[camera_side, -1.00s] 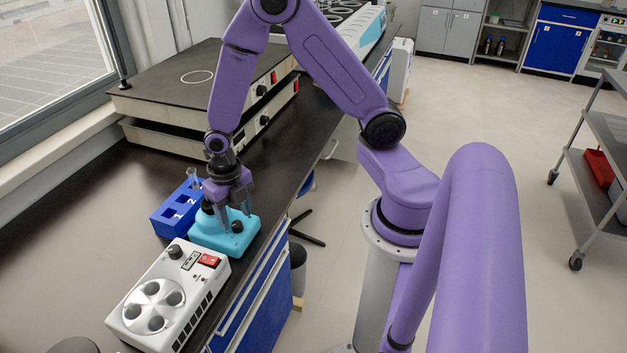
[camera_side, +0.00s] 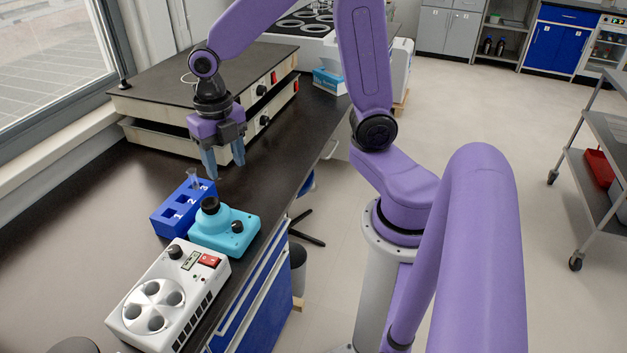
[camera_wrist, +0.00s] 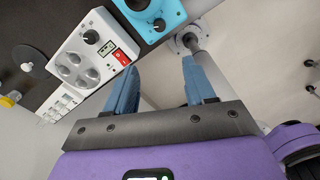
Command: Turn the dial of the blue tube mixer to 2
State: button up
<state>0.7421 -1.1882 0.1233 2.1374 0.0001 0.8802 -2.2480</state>
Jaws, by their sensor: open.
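The blue tube mixer (camera_side: 222,233) is the light-blue device on the bench, with a black cup on top and a black dial (camera_side: 237,227) on its sloped face. In the wrist view the mixer (camera_wrist: 166,12) is at the top edge, partly cut off, with its dial (camera_wrist: 159,25) visible. The dial's number markings are too small to read. My gripper (camera_side: 225,172) is above the bench, behind and above the mixer, apart from it. Its fingers are spread with nothing between them; the wrist view shows the same empty gap (camera_wrist: 160,85).
A dark-blue tube rack (camera_side: 171,220) marked with numbers, holding a tube, stands left of the mixer. A white device with a red switch (camera_side: 168,297) is in front. Stacked hot plates (camera_side: 160,95) stand behind my gripper. The bench edge is close to the mixer's right.

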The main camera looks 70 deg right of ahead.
jog(key=s+a+r+m, duration=0.1)
jog(key=s+a+m, duration=0.1)
jog(key=s+m, duration=1.6)
jog(key=shift+s+r, duration=0.25)
jog(key=shift+s, duration=0.4)
jog(key=shift+c, duration=0.3)
